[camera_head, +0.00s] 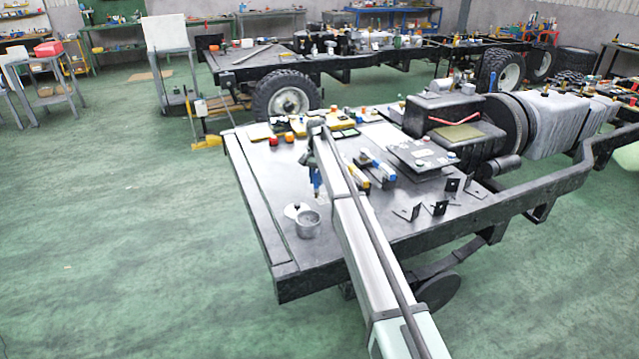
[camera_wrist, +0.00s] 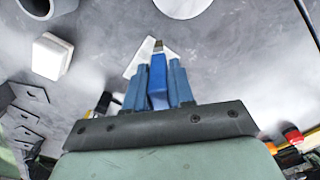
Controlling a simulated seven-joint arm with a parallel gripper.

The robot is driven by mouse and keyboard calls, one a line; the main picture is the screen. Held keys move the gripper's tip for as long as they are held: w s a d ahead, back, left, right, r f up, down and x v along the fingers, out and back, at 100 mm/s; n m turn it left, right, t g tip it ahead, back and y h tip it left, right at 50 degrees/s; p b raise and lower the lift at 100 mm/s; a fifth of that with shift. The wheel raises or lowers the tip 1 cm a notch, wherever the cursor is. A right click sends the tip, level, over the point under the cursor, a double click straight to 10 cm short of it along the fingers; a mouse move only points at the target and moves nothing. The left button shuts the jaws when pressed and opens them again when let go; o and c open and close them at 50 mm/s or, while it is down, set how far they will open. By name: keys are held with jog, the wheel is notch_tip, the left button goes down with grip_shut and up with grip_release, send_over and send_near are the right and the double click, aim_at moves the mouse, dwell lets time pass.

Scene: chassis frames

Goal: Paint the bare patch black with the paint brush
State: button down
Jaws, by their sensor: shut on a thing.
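My gripper (camera_wrist: 153,85) has two blue fingers shut on the blue handle of the paint brush (camera_wrist: 157,70). The brush's metal collar and small dark tip point up the wrist view. I cannot tell whether the tip touches the deck. In the head view my gripper (camera_head: 316,182) is low over the deck (camera_head: 268,185), and its arm hides part of it. The patch is not clear there.
A white block (camera_wrist: 52,53) lies near the can.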

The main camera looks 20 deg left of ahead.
jog(key=shift+r, duration=2.85)
jog(key=shift+w, duration=0.1)
